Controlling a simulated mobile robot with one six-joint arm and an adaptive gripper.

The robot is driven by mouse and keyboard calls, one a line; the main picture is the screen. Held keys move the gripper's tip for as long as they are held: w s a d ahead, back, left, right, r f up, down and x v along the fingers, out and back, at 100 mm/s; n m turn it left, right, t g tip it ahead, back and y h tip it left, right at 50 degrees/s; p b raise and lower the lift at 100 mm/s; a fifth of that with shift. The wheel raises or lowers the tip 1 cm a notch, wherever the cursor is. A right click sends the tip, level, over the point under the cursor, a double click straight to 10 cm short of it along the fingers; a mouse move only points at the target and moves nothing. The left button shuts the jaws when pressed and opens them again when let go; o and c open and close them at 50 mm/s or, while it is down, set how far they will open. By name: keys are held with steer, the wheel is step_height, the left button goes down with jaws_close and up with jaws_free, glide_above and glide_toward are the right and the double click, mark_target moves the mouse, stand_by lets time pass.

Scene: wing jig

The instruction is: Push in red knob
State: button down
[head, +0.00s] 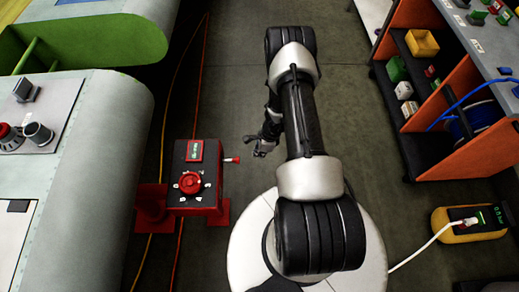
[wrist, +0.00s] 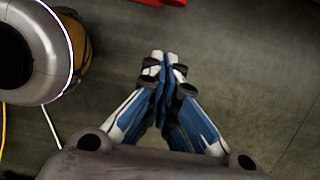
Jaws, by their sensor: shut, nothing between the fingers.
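A dark box with a red frame (head: 174,200) stands on the floor left of my arm in the head view. A round red knob (head: 190,184) sits on its top face, with small white marks around it. A smaller red knob (head: 232,160) sticks out of its right side on a short pale stem. My gripper (head: 258,148) is just right of this side knob, apart from it. The wrist view shows my gripper (wrist: 160,68) with its fingers together and nothing between them. Red parts (wrist: 168,2) show at the top edge there, too cropped to identify.
A grey rounded wing structure (head: 105,150) fills the left, with a panel of knobs on it. Orange shelving (head: 480,150) with bins stands at right. A yellow device (head: 470,224) with a white cable lies on the floor.

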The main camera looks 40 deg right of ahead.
mark_target(238, 158)
steer(key=w+a+f+b, duration=0.1)
steer(key=w+a+f, duration=0.2)
steer(key=a+f, duration=0.1)
steer(key=shift+a, duration=0.15)
stand_by(0.4)
steer(key=w+a, duration=0.1)
steer(key=w+a+b, duration=0.1)
steer(key=a, duration=0.1)
steer(key=shift+r, duration=0.1)
